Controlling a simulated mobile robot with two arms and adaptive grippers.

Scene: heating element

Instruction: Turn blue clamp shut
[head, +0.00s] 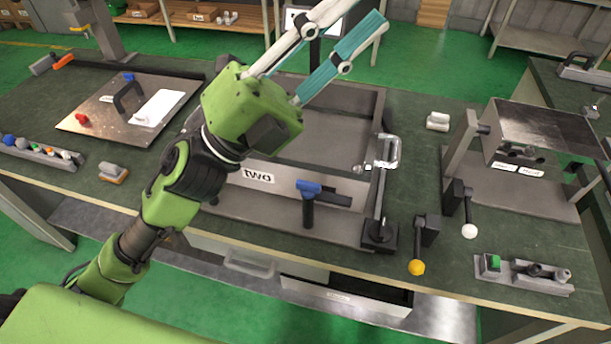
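A clamp with a blue handle (309,187) on a dark upright post stands at the front of the grey open box labelled "two" (258,176). My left gripper (366,12) is raised above the back of the box, well apart from the blue handle. Its two long white and teal fingers are spread with a gap between them, and nothing shows in them. The fingers point up and to the right, and one tip touches the picture's top edge. My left arm covers the box's left side. My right gripper is not in view.
A metal plate (95,125) with a black handle, a small blue knob (129,77) and a red knob (82,120) lies at left. A silver clamp bar (380,190) stands at the box's right. Levers with yellow (417,267) and white (469,231) knobs are further right.

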